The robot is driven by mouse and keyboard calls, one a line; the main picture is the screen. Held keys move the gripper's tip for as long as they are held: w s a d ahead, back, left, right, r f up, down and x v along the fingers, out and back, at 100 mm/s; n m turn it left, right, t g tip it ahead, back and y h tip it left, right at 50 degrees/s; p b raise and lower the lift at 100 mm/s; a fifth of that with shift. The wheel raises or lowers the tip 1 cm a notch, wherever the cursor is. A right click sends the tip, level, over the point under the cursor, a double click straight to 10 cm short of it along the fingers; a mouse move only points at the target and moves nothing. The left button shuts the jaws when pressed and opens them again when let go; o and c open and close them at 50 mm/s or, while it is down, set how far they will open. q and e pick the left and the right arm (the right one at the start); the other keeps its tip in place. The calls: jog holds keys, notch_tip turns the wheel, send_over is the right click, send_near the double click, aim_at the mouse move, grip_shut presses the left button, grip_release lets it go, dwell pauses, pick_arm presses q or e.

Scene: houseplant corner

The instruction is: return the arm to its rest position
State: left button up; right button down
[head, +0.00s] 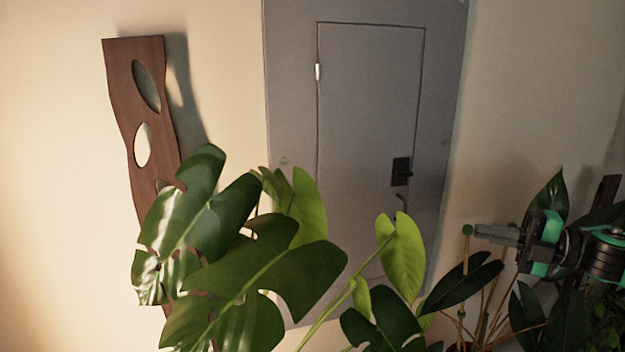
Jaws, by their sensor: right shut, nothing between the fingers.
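My right gripper (478,231) shows at the lower right of the head view, with grey fingers and black and green arm parts behind it. It points left and its fingers are shut with nothing between them. Its tip is close to a thin upright stake (467,243) among the plants; I cannot tell whether they touch. Dark leaves stand below and behind the arm. My left gripper is not in view.
A large monstera (260,270) fills the lower middle. A dark rubbery plant (462,285) stands at the lower right. A grey wall panel with a door (370,120) and a wavy wooden board (130,90) are behind. The upper area is clear.

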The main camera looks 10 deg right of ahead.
jog(key=w+a+f+m+t+h, duration=0.1)
jog(key=a+f+m+t+h, duration=0.2)
jog(key=f, duration=0.4)
jog(key=w+a+f+m+t+h, duration=0.1)
jog(key=w+a+f+m+t, duration=0.15)
jog(key=f+m, duration=0.4)
jog(key=s+a+f+m+g+h, duration=0.1)
jog(key=s+a+f+m+h, duration=0.3)
jog(key=f, duration=0.5)
jog(key=s+a+f+m+g+h, duration=0.1)
jog(key=s+a+f+m+h, duration=0.1)
jog(key=s+f+m+h, duration=0.35)
jog(key=s+a+f+m+g, duration=0.2)
jog(key=s+f+m+g, duration=0.15)
jog(key=s, duration=0.35)
jog(key=s+a+f+m+g+h, duration=0.1)
jog(key=s+a+f+m+g, duration=0.15)
jog(key=s+f, duration=0.35)
jog(key=s+a+f+m+g, duration=0.1)
jog(key=s+f+m+g, duration=0.2)
jog(key=s, duration=0.5)
notch_tip(320, 180, down, 31)
jog(key=s+n+g, duration=0.1)
jog(key=g, duration=0.1)
jog(key=s+d+f+g, duration=0.1)
jog(key=s+d+f, duration=0.2)
jog(key=s+f, duration=1.6)
jog(key=shift+s+f+n, duration=0.15)
jog(key=shift+f+n, duration=0.15)
jog(key=shift+f, duration=0.1)
